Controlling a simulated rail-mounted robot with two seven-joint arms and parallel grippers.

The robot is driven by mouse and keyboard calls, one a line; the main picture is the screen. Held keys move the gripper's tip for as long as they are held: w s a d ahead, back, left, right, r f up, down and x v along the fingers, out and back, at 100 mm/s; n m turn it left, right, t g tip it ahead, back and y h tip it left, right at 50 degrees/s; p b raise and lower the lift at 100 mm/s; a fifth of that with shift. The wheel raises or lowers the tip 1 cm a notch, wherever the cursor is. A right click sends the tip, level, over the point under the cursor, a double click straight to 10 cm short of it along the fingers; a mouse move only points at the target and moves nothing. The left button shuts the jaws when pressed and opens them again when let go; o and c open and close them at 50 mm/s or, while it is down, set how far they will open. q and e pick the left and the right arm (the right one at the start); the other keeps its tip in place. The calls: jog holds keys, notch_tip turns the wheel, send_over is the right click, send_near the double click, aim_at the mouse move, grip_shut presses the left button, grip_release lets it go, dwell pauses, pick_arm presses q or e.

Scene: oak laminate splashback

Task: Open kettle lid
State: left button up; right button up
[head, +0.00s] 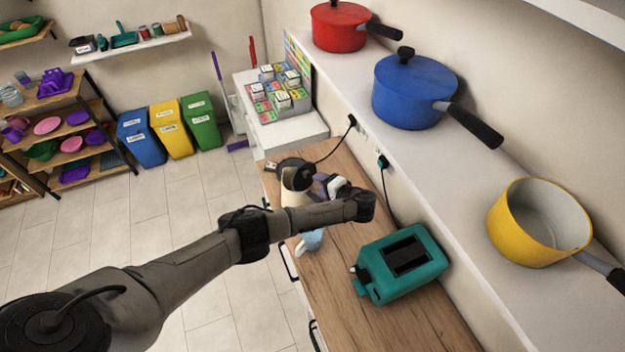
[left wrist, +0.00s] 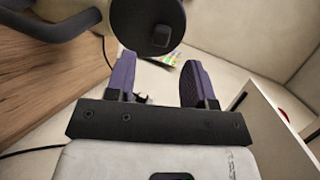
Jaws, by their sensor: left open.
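The kettle (head: 293,196) stands on the wooden worktop, cream with a black top, partly hidden behind my left arm. In the left wrist view its round black lid (left wrist: 161,38), with a small square knob, shows at the top, and a dark curved handle (left wrist: 52,24) shows at upper left. I cannot tell for sure whether the lid is fully down. My left gripper (head: 324,181) is just right of the kettle; its purple fingers (left wrist: 160,82) are apart with nothing held between them. The lid lies beyond the fingertips, with no clear contact. My right gripper is not in view.
A teal toaster (head: 402,264) and a light-blue mug (head: 311,240) stand on the worktop (head: 345,300). Red (head: 338,28), blue (head: 410,95) and yellow (head: 540,222) pans sit on the shelf along the wall. A black cord runs from the kettle area to a wall socket.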

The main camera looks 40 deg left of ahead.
pick_arm(q)
jog(key=v, duration=0.7)
jog(key=shift+b, duration=0.4)
jog(key=shift+c, duration=0.4)
